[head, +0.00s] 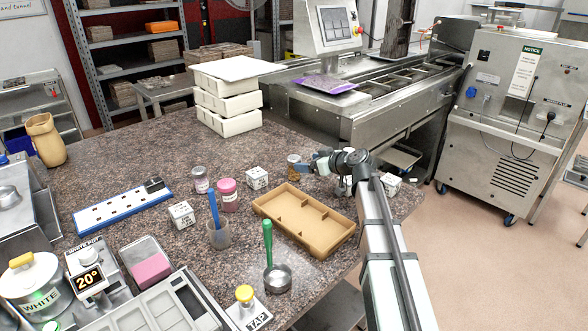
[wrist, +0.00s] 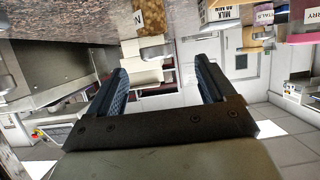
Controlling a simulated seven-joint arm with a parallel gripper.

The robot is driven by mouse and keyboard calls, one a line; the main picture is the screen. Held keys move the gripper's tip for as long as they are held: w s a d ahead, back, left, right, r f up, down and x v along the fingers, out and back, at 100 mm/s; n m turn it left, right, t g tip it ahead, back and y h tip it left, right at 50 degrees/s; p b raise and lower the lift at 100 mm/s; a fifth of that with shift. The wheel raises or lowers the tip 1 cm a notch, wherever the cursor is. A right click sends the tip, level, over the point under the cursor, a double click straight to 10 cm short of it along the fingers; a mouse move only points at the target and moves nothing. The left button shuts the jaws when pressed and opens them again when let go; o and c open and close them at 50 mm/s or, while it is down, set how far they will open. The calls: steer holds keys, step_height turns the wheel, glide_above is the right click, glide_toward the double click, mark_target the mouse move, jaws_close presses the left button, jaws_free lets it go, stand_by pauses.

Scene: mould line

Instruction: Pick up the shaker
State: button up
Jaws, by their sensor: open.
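No thing in view is plainly marked as the shaker. A small jar with brown-gold contents (head: 294,166) stands upright on the speckled counter, just left of my gripper in the head view. A brown-gold thing (wrist: 150,16), cut off at the top edge of the wrist view, may be the same jar. A jar with grey-purple contents (head: 201,180) and a pink jar (head: 228,195) stand farther left. My gripper (head: 312,163) is low over the counter, its blue fingers pointing left. In the wrist view the gripper (wrist: 163,85) is open, with nothing held between its fingers.
A tan divided tray (head: 262,211) lies in front of my gripper. Small white labelled boxes (head: 257,178) stand around it. A cup with a blue-handled tool (head: 218,236) and a green-handled ladle (head: 268,245) stand nearer. White boxes (head: 226,122) are stacked behind.

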mark_target(291, 161)
steer(key=x, duration=0.5)
steer(key=shift+w+a+f, duration=0.15)
steer(key=shift+w+a, duration=0.05)
steer(key=shift+w, duration=0.05)
steer(key=shift+d+x, duration=0.2)
steer(key=shift+x, duration=2.35)
steer(key=shift+w, duration=0.15)
steer(key=c, duration=1.1)
